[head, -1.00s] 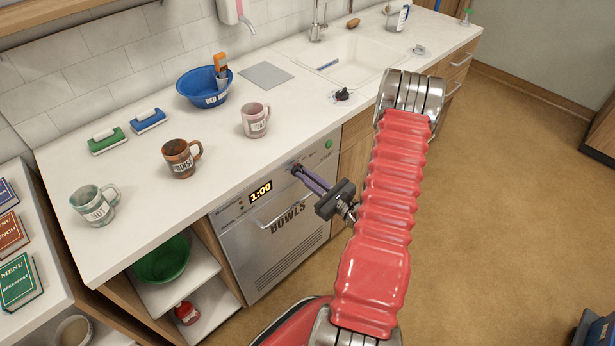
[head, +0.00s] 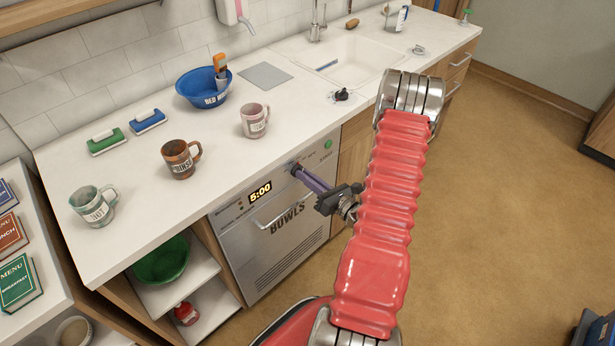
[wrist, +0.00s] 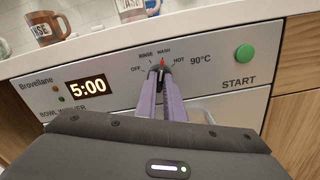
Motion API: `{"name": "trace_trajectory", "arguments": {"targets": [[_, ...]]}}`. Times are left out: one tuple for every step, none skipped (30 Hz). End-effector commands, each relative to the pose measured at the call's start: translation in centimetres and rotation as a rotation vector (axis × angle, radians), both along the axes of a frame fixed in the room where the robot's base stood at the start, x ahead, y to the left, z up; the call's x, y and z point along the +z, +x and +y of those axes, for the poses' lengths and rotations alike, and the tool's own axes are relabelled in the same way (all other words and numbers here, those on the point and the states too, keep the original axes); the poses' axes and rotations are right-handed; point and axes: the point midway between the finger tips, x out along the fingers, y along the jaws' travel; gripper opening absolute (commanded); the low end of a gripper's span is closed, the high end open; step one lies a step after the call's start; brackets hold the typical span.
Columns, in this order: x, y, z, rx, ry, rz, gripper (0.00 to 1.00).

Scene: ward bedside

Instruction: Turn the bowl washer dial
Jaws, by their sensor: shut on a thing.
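The bowl washer (head: 280,232) is a silver appliance under the counter, marked BOWLS. Its display (wrist: 87,88) reads 5:00. The dial (wrist: 158,70) sits on its top panel among the labels OFF, RINSE, WASH and HOT, and a red pointer on it points up at or near WASH. My gripper (wrist: 160,76) has purple fingers shut on the dial, and their tips hide most of it. In the head view my gripper (head: 296,170) reaches the panel from the right. A green START button (wrist: 244,53) is right of the dial.
A handle (head: 268,221) crosses the washer front below the panel. Mugs (head: 181,158), a blue bowl (head: 203,93) and green and blue brushes (head: 107,141) stand on the counter (head: 228,160) above. Open shelves (head: 180,290) are left of the washer.

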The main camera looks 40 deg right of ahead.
Motion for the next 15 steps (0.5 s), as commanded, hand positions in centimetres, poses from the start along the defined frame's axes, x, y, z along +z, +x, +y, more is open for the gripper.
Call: {"name": "trace_trajectory", "arguments": {"targets": [[-0.21, -0.09, 0.02, -0.001, 0.003, 0.006, 0.00], [-0.21, -0.09, 0.02, -0.001, 0.003, 0.006, 0.00], [-0.21, -0.09, 0.02, -0.002, 0.002, 0.006, 0.00], [-0.22, -0.09, 0.01, -0.002, 0.002, 0.006, 0.00], [-0.21, -0.09, 0.01, -0.002, 0.002, 0.006, 0.00], [-0.21, -0.09, 0.01, -0.002, 0.002, 0.006, 0.00], [-0.21, -0.09, 0.01, -0.002, 0.002, 0.006, 0.11], [-0.20, -0.08, 0.01, -0.002, 0.002, 0.005, 0.13], [-0.18, -0.08, 0.00, -0.001, 0.001, 0.005, 0.16], [-0.17, -0.07, 0.00, -0.002, 0.001, 0.004, 0.18], [-0.15, -0.06, -0.01, -0.002, 0.001, 0.004, 0.20], [-0.13, -0.05, -0.01, -0.002, 0.000, 0.004, 0.23], [-0.12, -0.05, -0.01, -0.001, 0.000, 0.003, 0.25], [-0.10, -0.04, -0.02, -0.001, 0.000, 0.003, 0.27], [-0.09, -0.04, -0.01, -0.001, 0.000, 0.003, 0.27]]}}
